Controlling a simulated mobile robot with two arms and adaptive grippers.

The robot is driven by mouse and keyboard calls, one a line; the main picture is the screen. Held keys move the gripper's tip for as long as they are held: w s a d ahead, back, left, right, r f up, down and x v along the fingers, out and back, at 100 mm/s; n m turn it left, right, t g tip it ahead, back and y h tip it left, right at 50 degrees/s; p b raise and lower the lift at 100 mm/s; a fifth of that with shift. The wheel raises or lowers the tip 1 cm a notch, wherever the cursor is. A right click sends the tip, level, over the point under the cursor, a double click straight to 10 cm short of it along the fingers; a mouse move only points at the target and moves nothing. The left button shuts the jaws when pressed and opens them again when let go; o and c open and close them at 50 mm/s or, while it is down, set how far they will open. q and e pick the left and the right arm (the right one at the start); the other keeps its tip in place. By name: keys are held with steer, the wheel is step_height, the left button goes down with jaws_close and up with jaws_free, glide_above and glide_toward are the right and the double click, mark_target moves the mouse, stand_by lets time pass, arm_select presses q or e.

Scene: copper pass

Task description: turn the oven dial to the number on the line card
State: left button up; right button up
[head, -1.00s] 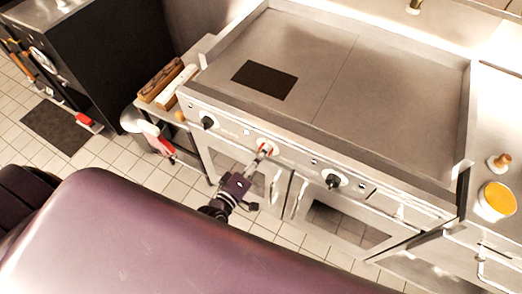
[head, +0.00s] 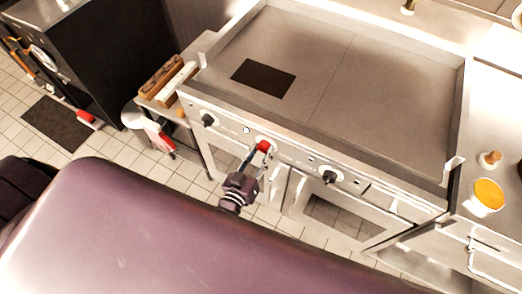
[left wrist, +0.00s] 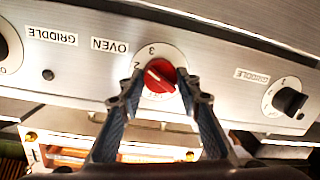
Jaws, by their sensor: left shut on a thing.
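The red oven dial (left wrist: 160,76) is on the front panel under the label OVEN, which reads upside down in the left wrist view. A white mark on the dial slants to the upper left, towards the printed 2; a 3 is printed above it. The dial also shows in the head view (head: 264,146). My left gripper (left wrist: 161,96) is shut on the dial, one finger at each side; in the head view its arm reaches up from below. My right gripper is not in view. I cannot make out a line card.
Black griddle knobs sit left (head: 208,120) and right (head: 328,177) of the dial. The flat griddle top (head: 390,90) spreads above the panel. Oven doors (head: 345,220) are below. A side shelf with a wooden-handled block (head: 160,76) stands left; an orange bowl (head: 489,194) sits right.

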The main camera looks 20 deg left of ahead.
arm_select(q)
steer(key=m, duration=0.5)
steer(key=shift+d+f+b, duration=0.15)
steer(key=shift+f+b, duration=0.05)
steer(key=shift+b, duration=0.1)
steer(key=shift+m+t, duration=0.3)
steer(key=shift+m, duration=0.1)
steer(key=o, duration=1.2)
steer(key=shift+c, duration=0.2)
steer(key=shift+s+r, duration=0.1)
steer(key=s, duration=1.1)
steer(key=shift+s+r, duration=0.35)
steer(key=shift+s, duration=0.05)
